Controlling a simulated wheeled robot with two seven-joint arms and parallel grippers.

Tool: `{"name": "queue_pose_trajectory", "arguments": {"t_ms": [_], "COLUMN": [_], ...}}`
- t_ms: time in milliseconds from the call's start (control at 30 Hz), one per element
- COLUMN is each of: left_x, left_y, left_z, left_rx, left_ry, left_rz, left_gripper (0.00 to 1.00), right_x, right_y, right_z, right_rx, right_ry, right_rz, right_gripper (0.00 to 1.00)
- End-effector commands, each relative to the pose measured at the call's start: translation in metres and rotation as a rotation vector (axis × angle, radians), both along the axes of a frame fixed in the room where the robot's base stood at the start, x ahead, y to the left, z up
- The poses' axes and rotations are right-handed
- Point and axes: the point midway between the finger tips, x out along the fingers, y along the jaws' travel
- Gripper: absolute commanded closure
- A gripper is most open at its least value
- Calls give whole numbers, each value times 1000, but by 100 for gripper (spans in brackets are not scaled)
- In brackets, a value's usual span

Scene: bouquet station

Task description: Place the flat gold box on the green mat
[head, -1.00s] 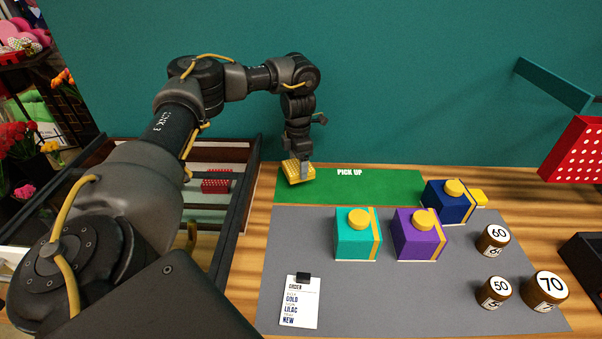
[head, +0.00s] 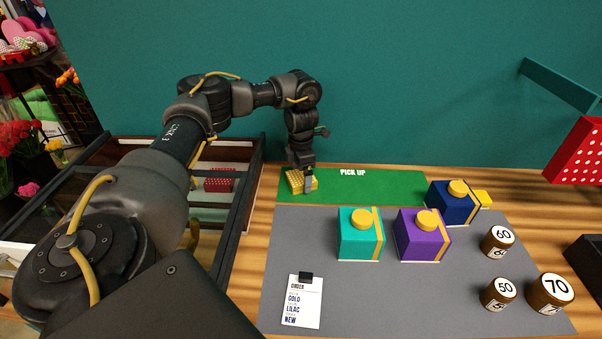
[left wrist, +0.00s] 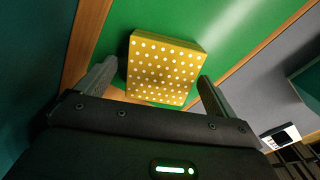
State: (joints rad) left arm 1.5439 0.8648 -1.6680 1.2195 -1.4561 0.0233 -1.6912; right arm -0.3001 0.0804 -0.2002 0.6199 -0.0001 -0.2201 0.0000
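The flat gold box (head: 297,182) with white dots lies at the left end of the green mat (head: 385,186), marked PICK UP. It looks flat on the mat, close to the mat's edge. In the left wrist view the gold box (left wrist: 163,68) shows between the two fingers, with green around its far side and wood near its lower left. My left gripper (left wrist: 158,75) is open around it, with a visible gap at the left finger. In the head view the left gripper (head: 304,180) points down at the box and partly hides it. My right gripper is out of view.
Teal (head: 359,240), purple (head: 419,242) and navy (head: 449,206) boxes stand to the right. An order card (head: 303,300) lies on the grey mat (head: 380,300). Several numbered round pieces (head: 497,241) are at right. A red dotted box (head: 219,180) lies in the left case.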

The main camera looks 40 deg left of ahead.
Motion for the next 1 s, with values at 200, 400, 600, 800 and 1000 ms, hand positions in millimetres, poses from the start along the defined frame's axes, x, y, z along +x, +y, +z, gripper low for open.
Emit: {"name": "queue_pose_trajectory", "arguments": {"t_ms": [200, 400, 600, 800, 1000], "left_x": [0, 1, 1, 1, 1], "left_y": [0, 0, 0, 0, 0], "left_z": [1, 21, 62, 99, 120], "left_rx": [0, 1, 2, 2, 1], "left_ry": [0, -4, -5, -5, -2], "left_rz": [0, -2, -2, 0, -1], "left_gripper": [6, 6, 6, 6, 6], "right_x": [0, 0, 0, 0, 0], "right_y": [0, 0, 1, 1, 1], "right_z": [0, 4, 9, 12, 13], "right_rx": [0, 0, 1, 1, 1], "right_ry": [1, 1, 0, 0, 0], "right_rz": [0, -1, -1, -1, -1], "right_gripper": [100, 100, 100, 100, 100]}}
